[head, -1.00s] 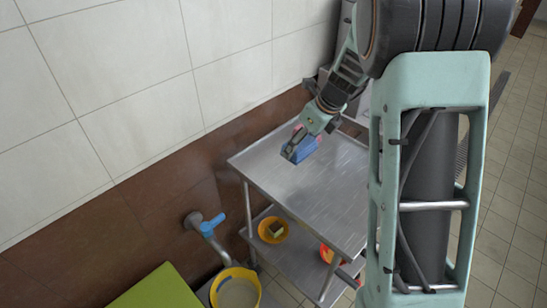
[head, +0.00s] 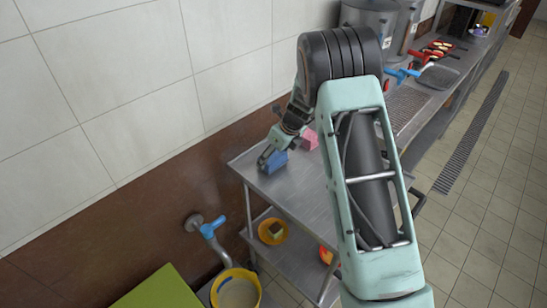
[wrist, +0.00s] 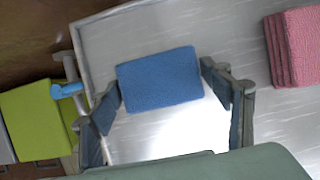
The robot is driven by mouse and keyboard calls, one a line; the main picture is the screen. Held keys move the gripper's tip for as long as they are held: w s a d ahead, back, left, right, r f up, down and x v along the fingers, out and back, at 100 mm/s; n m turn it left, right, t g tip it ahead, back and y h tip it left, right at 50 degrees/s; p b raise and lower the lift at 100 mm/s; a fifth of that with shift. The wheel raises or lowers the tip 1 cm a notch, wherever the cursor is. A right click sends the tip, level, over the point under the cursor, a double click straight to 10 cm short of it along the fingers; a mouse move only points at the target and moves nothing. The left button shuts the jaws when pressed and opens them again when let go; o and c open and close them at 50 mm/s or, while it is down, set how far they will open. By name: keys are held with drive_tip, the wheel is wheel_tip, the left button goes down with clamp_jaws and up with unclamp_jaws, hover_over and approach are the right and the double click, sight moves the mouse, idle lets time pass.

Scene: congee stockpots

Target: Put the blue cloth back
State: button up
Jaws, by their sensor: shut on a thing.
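The blue cloth (head: 276,163) is a folded block at the left end of the steel cart's top shelf (head: 305,195). My gripper (head: 266,157) is shut on the blue cloth, with one finger at each end of it in the wrist view (wrist: 158,80). The cloth is close over the bare steel; whether it touches the shelf I cannot tell. A folded pink cloth stack (head: 309,140) lies on the same top to the right, apart from the blue cloth; it also shows in the wrist view (wrist: 295,47).
The lower shelf holds an orange bowl (head: 272,231) with a sponge-like block. A blue-handled tap (head: 212,226) is on the brown wall, above a yellow-rimmed bucket (head: 237,290). A green board (head: 160,290) is at lower left. Large pots (head: 370,18) stand behind my arm.

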drive_tip(key=shift+f, duration=0.35)
drive_tip(key=shift+f, duration=0.2)
drive_tip(key=o, duration=1.1)
drive_tip(key=shift+r, duration=0.1)
drive_tip(key=shift+d+r, duration=0.1)
drive_tip(key=shift+r, duration=0.35)
drive_tip(key=v, duration=1.1)
drive_tip(key=shift+s, duration=0.15)
